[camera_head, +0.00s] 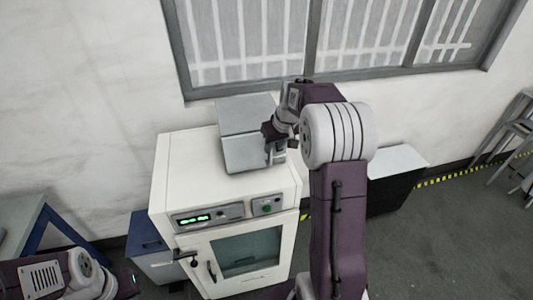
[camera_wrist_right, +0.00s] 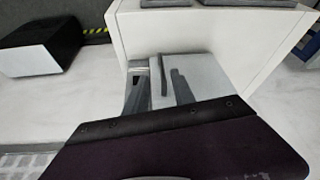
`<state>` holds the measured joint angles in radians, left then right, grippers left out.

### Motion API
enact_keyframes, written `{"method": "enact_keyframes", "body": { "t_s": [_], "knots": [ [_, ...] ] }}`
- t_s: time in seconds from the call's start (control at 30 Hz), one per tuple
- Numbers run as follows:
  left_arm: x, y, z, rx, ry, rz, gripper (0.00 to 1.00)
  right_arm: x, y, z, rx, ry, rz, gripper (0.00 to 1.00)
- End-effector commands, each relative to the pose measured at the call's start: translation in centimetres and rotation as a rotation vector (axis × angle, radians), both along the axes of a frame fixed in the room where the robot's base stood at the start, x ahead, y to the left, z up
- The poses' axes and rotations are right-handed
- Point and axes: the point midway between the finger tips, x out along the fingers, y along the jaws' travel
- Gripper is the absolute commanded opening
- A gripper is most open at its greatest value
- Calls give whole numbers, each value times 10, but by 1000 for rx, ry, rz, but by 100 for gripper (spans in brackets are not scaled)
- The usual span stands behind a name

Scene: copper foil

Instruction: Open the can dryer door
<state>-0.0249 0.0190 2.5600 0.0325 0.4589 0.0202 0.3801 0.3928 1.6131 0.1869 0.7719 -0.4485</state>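The can dryer (camera_head: 180,180) is a white cabinet standing in the centre of the head view. Its front door (camera_head: 203,250), with a dark glass window (camera_head: 247,250), appears closed. A dark handle (camera_head: 211,271) is on the door's left side, and a dark latch-like part (camera_head: 186,257) sits above it. My right gripper (camera_head: 277,152) is above the dryer top, at the right side of a grey metal box (camera_head: 240,130). The wrist view shows its fingers (camera_wrist_right: 155,88) against the box; their closure is unclear. My left gripper (camera_head: 126,287) is low at the left, its fingers not distinguishable.
A control panel (camera_head: 230,210) with green digits is above the door. A blue-grey bin (camera_head: 150,250) stands left of the dryer, and a black-and-white box (camera_head: 395,180) stands to the right. A table (camera_head: 20,220) is at far left. Open floor lies at the right.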

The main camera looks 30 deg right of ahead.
Motion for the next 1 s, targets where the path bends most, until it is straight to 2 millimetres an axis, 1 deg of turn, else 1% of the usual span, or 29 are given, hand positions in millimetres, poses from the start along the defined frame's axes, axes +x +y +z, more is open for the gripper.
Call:
{"method": "enact_keyframes", "body": {
  "t_s": [0.07,0.17,0.3,0.43,0.5,0.6,0.8,0.87,0.9,0.93,1.0],
  "knots": [
    [0,0,5,0,0,0,0,3,1,-8,3,5,1,31],
    [0,0,13,0,0,0,0,10,1,-25,4,7,2,31],
    [0,0,25,0,0,0,0,22,1,-52,3,7,2,31],
    [0,0,32,0,0,0,0,30,0,-71,2,5,2,31],
    [0,0,33,0,0,0,0,32,0,-78,2,3,2,31],
    [0,0,34,0,0,0,0,34,0,-82,1,2,1,31],
    [0,0,33,0,0,0,0,34,0,-83,1,1,1,31],
    [0,0,33,0,0,0,0,34,0,-83,1,1,1,14],
    [0,0,33,0,0,0,0,34,0,-83,1,1,1,3],
    [0,0,33,0,0,0,0,34,0,-83,1,1,1,0],
    [0,0,33,0,0,0,0,34,0,-83,1,1,1,0]
  ]
}}
